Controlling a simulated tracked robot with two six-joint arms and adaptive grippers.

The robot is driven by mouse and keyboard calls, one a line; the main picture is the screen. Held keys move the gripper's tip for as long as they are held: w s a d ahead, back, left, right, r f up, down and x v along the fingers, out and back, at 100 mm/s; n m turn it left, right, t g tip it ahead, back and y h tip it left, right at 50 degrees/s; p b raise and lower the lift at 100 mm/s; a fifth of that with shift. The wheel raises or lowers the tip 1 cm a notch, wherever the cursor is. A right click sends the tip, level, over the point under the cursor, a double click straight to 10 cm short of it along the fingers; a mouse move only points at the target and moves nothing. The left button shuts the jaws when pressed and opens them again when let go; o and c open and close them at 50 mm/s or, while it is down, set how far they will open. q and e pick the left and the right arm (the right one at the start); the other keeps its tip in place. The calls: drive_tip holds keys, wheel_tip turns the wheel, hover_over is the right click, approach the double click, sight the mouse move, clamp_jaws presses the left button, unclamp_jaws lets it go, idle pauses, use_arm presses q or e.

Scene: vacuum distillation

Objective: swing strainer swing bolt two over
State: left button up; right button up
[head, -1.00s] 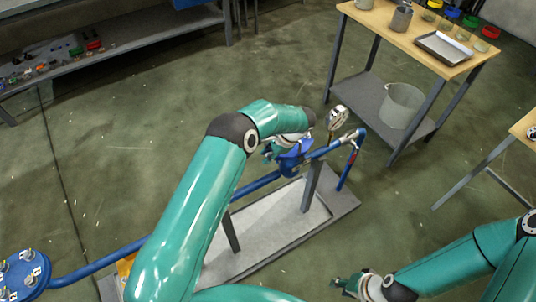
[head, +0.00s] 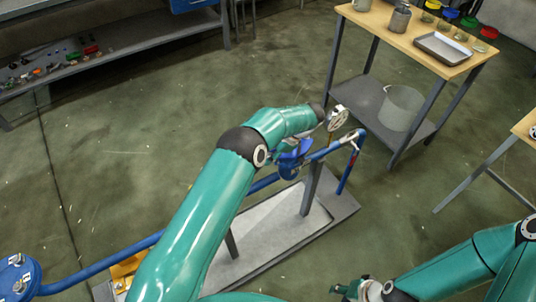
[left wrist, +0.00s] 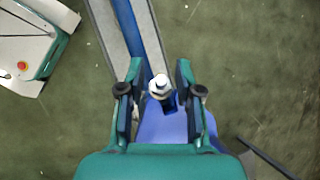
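A round blue vessel top (head: 17,278) with pale marks and metal bolts, apparently the strainer, is cut off at the lower left in the head view. I cannot tell which bolt is number two. My left arm reaches past it to a blue fitting (head: 291,168) farther along the pipe; its gripper is mostly hidden behind the wrist there. In the left wrist view, my left gripper (left wrist: 158,90) is open, its fingers on either side of a silver bolt head or nut (left wrist: 159,83) above a blue part (left wrist: 163,128). My right gripper (head: 355,290) is at the bottom edge, its fingers unclear.
A blue pipe (head: 110,259) runs over a grey skid (head: 262,250) with posts. A round gauge (head: 338,116) stands close to my left wrist. A wooden table (head: 400,27) with a tray (head: 443,48) and a bucket (head: 402,107) below is behind. Floor between is clear.

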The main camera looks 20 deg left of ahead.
use_arm(q)
drive_tip(key=v, duration=1.2)
